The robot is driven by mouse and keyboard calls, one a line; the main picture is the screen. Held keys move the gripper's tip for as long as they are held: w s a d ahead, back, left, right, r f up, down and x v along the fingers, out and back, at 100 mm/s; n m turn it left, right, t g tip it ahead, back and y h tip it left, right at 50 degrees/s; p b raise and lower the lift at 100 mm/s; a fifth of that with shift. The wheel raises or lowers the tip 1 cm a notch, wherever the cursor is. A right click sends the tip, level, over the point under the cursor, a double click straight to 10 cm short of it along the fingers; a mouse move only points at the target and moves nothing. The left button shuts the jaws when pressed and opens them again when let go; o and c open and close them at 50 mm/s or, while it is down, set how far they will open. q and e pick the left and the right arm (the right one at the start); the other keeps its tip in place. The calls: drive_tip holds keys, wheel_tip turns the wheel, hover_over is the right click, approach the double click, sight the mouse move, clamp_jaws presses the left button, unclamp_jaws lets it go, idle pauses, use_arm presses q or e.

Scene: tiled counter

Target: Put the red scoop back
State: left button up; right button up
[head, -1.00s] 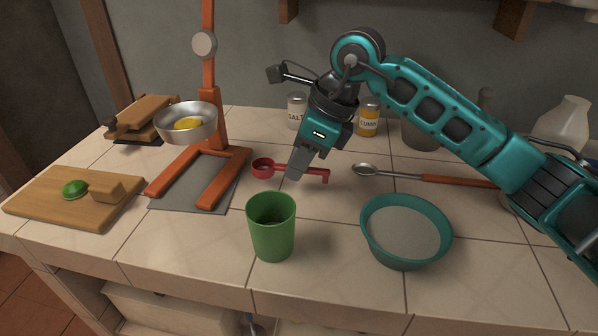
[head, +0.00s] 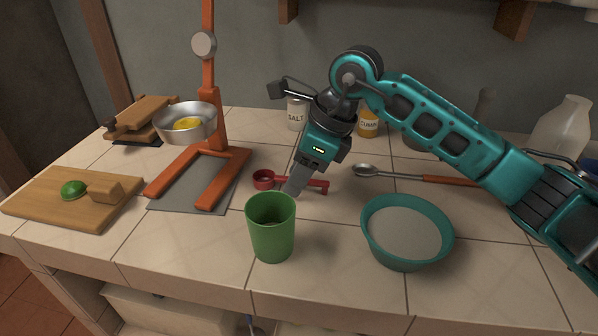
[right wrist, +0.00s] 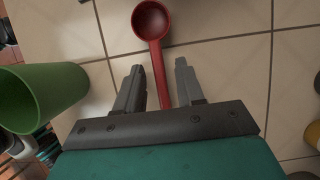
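The red scoop (head: 264,179) lies on the tiled counter behind the green cup, its bowl to the left and its handle to the right. My right gripper (head: 292,190) is low over the scoop's handle and hides part of it. In the right wrist view the right gripper (right wrist: 158,80) is open, with the handle of the scoop (right wrist: 152,22) running between its two fingers. The fingers are apart from the handle on both sides. Whether the fingertips touch the counter I cannot tell. My left gripper is not in view.
The green cup (head: 271,228) stands just in front of the gripper. A teal bowl (head: 376,243) with pale contents is at the right, and a long spoon (head: 430,178) lies behind it. An orange stand (head: 222,166) holds a metal pan (head: 171,123). A cutting board (head: 100,211) is at left.

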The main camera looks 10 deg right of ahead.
drive_tip(key=p+v, duration=0.1)
drive_tip(key=v, duration=1.1)
drive_tip(key=shift+r+p, duration=0.15)
drive_tip(key=shift+p, duration=0.15)
drive_tip(key=shift+s, duration=0.15)
